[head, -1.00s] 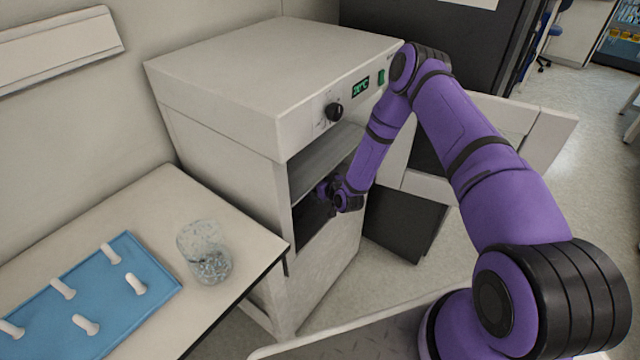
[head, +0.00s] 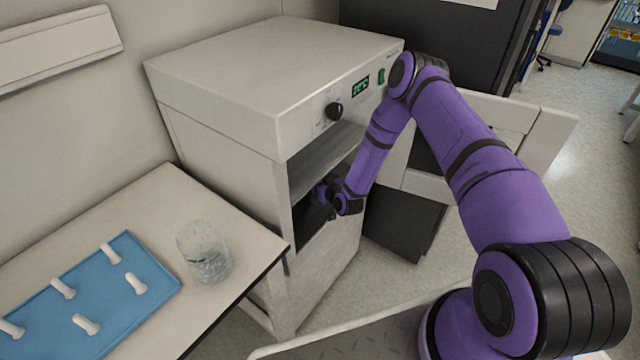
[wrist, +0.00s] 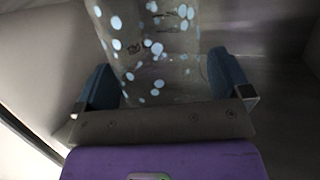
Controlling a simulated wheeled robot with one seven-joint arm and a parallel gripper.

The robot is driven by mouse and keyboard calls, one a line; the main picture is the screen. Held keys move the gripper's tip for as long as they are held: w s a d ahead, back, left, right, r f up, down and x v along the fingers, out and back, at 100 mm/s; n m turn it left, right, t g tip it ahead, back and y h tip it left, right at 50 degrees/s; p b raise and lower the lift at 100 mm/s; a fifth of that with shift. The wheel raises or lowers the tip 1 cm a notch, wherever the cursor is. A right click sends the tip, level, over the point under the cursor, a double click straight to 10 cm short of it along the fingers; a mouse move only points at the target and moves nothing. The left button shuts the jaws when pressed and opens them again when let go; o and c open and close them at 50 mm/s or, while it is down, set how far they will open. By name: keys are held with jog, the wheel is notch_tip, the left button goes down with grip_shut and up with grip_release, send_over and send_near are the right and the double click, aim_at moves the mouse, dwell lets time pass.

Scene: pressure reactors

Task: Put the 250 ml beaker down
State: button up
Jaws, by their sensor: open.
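A clear glass beaker with pale spots (wrist: 150,45) shows in the wrist view, between the two blue fingers of my gripper (wrist: 166,85). The fingers stand apart on either side of it, with a gap visible at the right finger. In the head view my gripper (head: 328,192) reaches into the open chamber of the white oven (head: 235,85). The beaker inside is hidden there by the gripper and the chamber wall. I cannot read any volume mark on it.
The oven door (head: 520,125) stands open at the right. Another glass beaker (head: 204,252) stands on the white bench (head: 180,195) at the left, beside a blue mat (head: 85,290) with several white pegs. The chamber walls are close around my gripper.

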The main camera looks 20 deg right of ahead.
jog(key=v, duration=1.2)
jog(key=shift+d, duration=0.1)
dwell(0.8)
